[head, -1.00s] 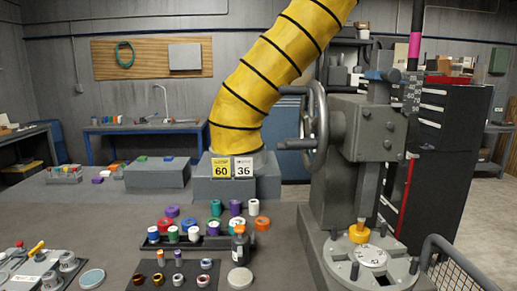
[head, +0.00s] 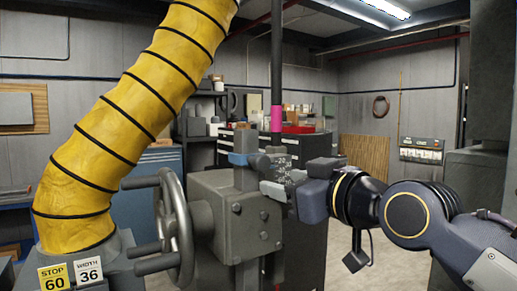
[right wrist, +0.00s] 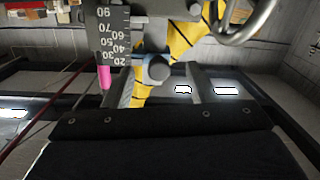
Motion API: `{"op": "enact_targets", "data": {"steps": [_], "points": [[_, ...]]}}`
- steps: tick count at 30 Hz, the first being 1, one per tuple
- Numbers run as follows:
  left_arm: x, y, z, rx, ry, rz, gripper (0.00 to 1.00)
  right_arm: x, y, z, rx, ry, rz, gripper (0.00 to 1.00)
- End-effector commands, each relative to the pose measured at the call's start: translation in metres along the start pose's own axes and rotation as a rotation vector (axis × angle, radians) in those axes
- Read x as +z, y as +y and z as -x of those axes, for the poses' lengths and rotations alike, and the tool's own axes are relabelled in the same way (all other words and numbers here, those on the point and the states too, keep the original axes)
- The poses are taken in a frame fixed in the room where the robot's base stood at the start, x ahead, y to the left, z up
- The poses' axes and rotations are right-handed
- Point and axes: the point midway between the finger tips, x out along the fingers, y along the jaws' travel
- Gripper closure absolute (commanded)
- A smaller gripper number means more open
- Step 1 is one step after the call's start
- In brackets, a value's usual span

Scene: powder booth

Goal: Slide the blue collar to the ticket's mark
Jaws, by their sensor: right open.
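The blue collar (head: 238,158) sits on the upright post of the grey machine in the head view. The ticket is a yellow card (head: 54,276) reading STOP 60 beside a white card (head: 89,270) reading WIDTH 36. A dark scale (head: 282,166) stands just right of the collar; its numbers show in the right wrist view (right wrist: 107,35). My right gripper (head: 270,181) is open, close to the right of the post. In the right wrist view a rounded grey-blue knob (right wrist: 156,68) lies between its fingers, with no grip visible. My left gripper is out of view.
A handwheel (head: 175,230) projects left of the machine body (head: 235,215). A thick yellow hose (head: 125,125) rises at left. A pink band (head: 276,118) marks the dark rod above the scale. Dark cabinets (head: 312,150) stand behind.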

Motion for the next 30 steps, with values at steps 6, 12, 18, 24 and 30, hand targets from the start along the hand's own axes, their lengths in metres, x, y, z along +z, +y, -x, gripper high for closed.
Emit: {"op": "enact_targets", "data": {"steps": [6,12,18,24,30], "points": [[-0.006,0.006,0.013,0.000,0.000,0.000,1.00,-0.027,0.004,-0.008,-0.010,0.056,-0.002,0.48],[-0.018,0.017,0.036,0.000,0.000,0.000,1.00,-0.029,0.002,-0.031,-0.017,0.055,0.000,0.48],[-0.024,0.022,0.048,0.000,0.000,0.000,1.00,-0.029,-0.001,-0.055,-0.018,0.056,0.001,0.48],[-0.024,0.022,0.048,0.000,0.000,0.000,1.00,-0.026,0.001,-0.073,-0.013,0.056,-0.001,0.48],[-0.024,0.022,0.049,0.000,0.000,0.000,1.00,-0.025,0.002,-0.079,-0.010,0.055,0.001,0.48]]}}
